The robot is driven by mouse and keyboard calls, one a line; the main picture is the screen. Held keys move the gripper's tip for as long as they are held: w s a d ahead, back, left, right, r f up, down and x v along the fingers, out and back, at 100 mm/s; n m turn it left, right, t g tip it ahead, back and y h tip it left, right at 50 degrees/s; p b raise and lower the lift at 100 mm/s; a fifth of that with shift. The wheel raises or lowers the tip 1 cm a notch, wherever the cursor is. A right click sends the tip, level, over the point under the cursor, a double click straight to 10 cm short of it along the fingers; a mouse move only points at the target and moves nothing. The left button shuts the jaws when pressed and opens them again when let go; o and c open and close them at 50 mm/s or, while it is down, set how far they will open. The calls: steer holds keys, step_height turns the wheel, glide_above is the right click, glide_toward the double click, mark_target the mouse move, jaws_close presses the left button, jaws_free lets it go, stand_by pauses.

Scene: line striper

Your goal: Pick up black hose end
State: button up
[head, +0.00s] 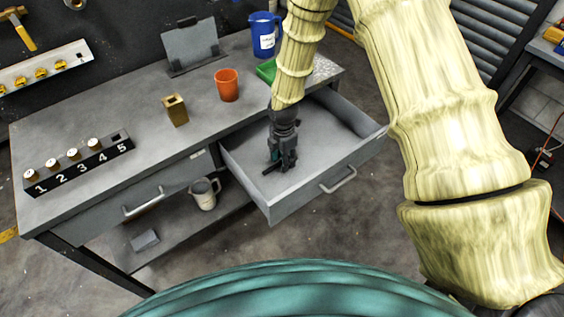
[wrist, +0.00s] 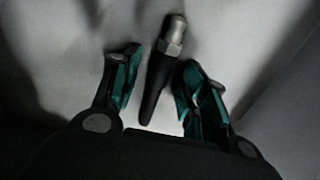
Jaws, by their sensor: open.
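The black hose end (wrist: 157,72), a dark tapered piece with a metal hex fitting and rounded tip, lies on the floor of the open drawer (head: 325,125). In the head view a small dark part of it (head: 270,169) shows at the left of my gripper (head: 282,166). In the wrist view my gripper (wrist: 155,88) is open, with one teal-padded finger on each side of the hose end.
The drawer walls surround my gripper. On the bench top are an orange cup (head: 226,85), a brass-coloured block (head: 175,109), a blue jug (head: 264,36), a green tray (head: 266,70) and a numbered rack (head: 80,165). A grey mug (head: 203,193) stands on the lower shelf.

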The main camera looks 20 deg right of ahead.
jaws_close()
